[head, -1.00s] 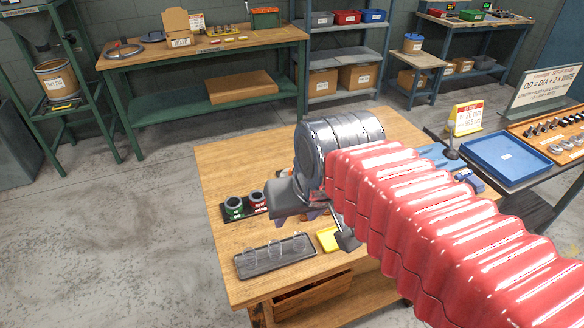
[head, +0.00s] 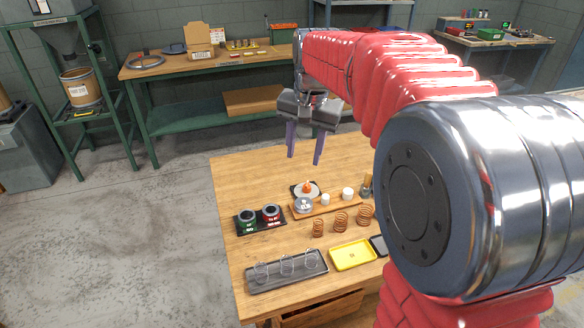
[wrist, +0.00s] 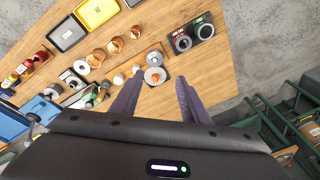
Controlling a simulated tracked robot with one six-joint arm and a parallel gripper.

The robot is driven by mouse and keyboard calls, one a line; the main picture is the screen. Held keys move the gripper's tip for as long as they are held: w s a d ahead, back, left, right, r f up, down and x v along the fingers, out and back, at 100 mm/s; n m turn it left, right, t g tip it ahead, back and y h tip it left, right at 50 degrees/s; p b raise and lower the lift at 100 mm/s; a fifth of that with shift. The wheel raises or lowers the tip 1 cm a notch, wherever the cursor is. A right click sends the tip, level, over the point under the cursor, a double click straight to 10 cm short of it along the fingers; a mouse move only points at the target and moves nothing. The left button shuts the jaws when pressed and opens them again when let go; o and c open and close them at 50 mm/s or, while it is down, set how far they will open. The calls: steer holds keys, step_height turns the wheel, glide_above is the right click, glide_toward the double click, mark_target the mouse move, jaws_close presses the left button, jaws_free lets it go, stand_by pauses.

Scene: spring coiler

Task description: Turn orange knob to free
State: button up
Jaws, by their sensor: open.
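The orange knob (head: 308,187) sits on a pale round disc on a dark base, on the wooden table (head: 235,180). It also shows in the wrist view as a small orange spot (wrist: 155,77) on a grey disc. My gripper (head: 304,158) is open and empty, its two purple fingers pointing down. It hangs above the table, apart from the knob. In the wrist view the knob lies between the fingers (wrist: 158,82), well beyond their tips. The knob's pointer and any marked positions are too small to read.
A grey round dial (head: 303,205) stands right by the knob. Several copper coils (head: 341,222) and white cylinders lie to the right. Green and red ring holders (head: 258,218) stand left. A yellow tray (head: 352,255) and a dark tray with clear coils (head: 287,270) lie in front.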

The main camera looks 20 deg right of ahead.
mark_target(307, 183)
steer(key=w+d+f+m, duration=0.2)
steer(key=w+d+f, duration=0.1)
steer(key=w, duration=0.3)
steer(key=w+d+f+m+g, duration=0.1)
steer(key=w+d+f+m, duration=0.1)
steer(key=w+d+f, duration=0.2)
steer(key=shift+w+f+g, duration=0.3)
steer(key=shift+w+f, duration=0.35)
steer(key=shift+w, duration=0.3)
steer(key=shift+a, duration=0.1)
steer(key=f, duration=1.3)
steer(key=shift+w+a+f, duration=0.2)
steer(key=shift+w+f, duration=0.05)
steer(key=shift+f, duration=0.15)
steer(key=shift+c, duration=0.3)
steer(key=c, duration=0.9)
steer(key=shift+a, duration=0.1)
jaws_close()
